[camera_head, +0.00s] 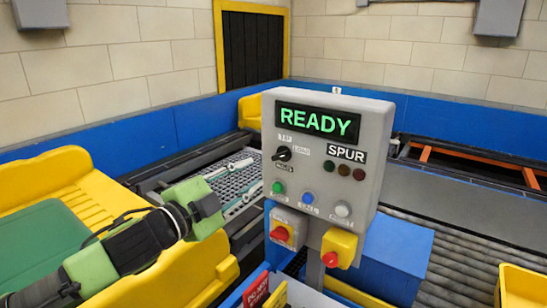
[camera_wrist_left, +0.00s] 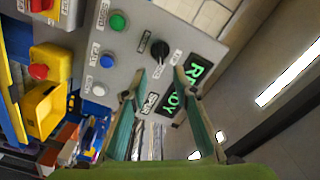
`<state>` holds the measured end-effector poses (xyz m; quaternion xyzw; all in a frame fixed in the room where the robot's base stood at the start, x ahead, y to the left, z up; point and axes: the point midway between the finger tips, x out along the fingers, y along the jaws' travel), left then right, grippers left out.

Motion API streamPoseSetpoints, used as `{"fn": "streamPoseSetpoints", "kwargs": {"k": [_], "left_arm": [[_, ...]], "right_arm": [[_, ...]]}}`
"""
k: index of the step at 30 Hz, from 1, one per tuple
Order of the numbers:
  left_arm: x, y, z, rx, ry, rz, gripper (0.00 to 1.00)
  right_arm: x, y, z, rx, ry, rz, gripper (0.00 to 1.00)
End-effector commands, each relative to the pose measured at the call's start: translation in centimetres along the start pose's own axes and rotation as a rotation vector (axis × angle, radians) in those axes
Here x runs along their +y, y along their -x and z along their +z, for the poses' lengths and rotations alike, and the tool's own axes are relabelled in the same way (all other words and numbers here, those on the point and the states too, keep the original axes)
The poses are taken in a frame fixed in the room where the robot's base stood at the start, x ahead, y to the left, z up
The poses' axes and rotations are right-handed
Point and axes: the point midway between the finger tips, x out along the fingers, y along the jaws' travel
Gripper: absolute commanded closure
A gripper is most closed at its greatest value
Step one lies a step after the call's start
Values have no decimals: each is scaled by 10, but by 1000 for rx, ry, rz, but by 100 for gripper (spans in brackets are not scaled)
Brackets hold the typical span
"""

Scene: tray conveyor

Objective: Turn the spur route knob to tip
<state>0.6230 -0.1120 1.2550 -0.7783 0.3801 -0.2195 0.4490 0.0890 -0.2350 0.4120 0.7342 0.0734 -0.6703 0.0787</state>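The spur route knob (camera_head: 283,154) is a small black rotary knob on the left of a grey control box (camera_head: 372,130) with a green READY display and a SPUR label. Small labels surround the knob, too small to read, and I cannot tell which position it points to. The knob also shows in the left wrist view (camera_wrist_left: 159,49). My left gripper (camera_head: 216,197) is lower left of the box in the head view. In the left wrist view its two teal fingers (camera_wrist_left: 158,88) are apart and empty, with the knob showing beyond the gap between the tips. My right gripper is out of view.
Below the knob are green (camera_head: 278,187), blue (camera_head: 308,198) and white (camera_head: 342,209) buttons. Under the box are a red switch (camera_head: 280,233) and a red button on a yellow housing (camera_head: 339,245). A roller conveyor (camera_head: 455,255) lies right, a yellow cart (camera_head: 45,165) left.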

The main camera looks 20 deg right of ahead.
Motion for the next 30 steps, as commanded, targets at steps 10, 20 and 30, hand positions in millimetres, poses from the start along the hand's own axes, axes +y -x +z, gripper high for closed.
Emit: {"fn": "streamPoseSetpoints", "kwargs": {"k": [10,20,30], "left_arm": [[-3,-66,-2,0,0,-1,74],[-1,-97,-1,-1,0,0,74],[0,-100,0,0,-1,0,74]], "right_arm": [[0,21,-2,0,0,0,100],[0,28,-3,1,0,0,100],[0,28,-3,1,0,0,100]]}}
